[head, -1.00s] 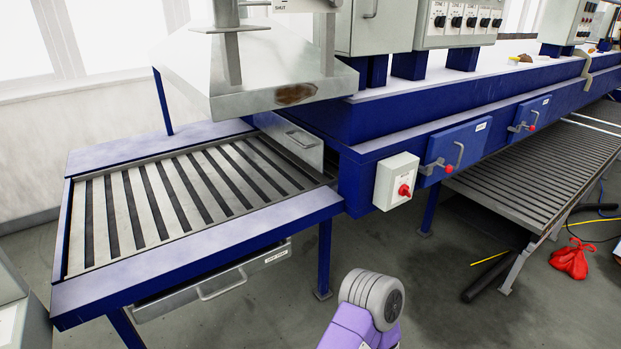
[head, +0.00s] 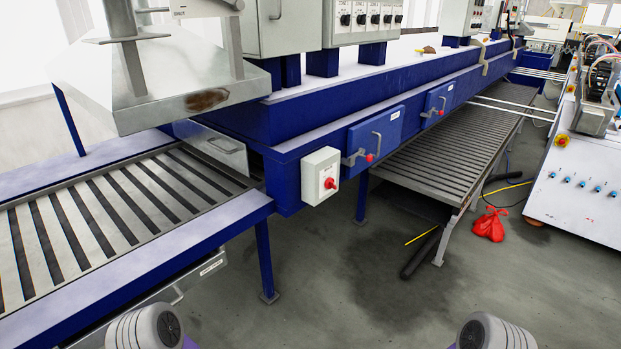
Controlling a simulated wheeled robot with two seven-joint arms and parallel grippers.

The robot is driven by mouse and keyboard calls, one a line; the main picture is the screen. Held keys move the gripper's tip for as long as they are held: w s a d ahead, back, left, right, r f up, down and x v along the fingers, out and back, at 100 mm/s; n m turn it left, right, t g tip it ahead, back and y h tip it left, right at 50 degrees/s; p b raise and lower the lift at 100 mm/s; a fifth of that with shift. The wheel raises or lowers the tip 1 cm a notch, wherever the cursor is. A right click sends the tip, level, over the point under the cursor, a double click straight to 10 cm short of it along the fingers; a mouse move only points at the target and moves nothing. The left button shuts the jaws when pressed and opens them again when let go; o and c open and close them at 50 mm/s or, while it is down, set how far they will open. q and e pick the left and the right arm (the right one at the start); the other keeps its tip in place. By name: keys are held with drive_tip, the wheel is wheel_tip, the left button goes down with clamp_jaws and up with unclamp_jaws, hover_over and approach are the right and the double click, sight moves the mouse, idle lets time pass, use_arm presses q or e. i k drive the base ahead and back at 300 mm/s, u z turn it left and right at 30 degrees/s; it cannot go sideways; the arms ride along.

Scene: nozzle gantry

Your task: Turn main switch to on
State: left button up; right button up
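A white switch box (head: 320,176) with a red rotary knob (head: 330,183) is mounted on the side of the blue machine frame, near its front corner. The box's lettering and the knob's position are too small to read. It looks like the main switch. Parts of my two arms show at the bottom edge, one at the left and one right of centre, both well short of the box. Neither gripper's fingers are in view.
Blue doors (head: 376,141) with metal handles and red knobs sit right of the box. A slatted table (head: 110,212) stands at left and a low slatted rack (head: 455,150) at right. A red bag (head: 490,224) and a black tube (head: 420,254) lie on the floor. A white cabinet (head: 590,200) stands far right. Floor in front is open.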

sight(329, 184)
drive_tip(key=z, duration=0.05)
drive_tip(key=i, duration=1)
drive_tip(key=u, duration=0.45)
